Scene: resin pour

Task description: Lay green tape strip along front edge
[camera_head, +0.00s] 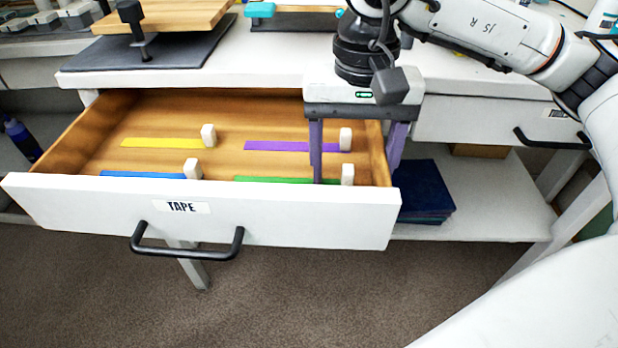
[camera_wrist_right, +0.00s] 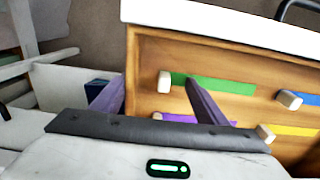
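The green tape strip (camera_head: 280,180) lies in the open drawer just behind its front panel, with a white block (camera_head: 347,174) at its right end. My right gripper (camera_head: 356,172) is open and points down over the drawer's right end. In the head view one finger is in front of the green strip and the other is towards the drawer's right wall. In the right wrist view, the green strip (camera_wrist_right: 222,86) and its white block (camera_wrist_right: 164,81) show, with the block between the two fingers (camera_wrist_right: 154,82). My left gripper is not in view.
The drawer (camera_head: 100,205), labelled TAPE, also holds yellow (camera_head: 160,143), purple (camera_head: 275,146) and blue (camera_head: 140,174) strips with white blocks. A wooden board (camera_head: 185,15) with a black clamp is on the table at back left. Dark blue folders (camera_head: 425,190) lie on the shelf below.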

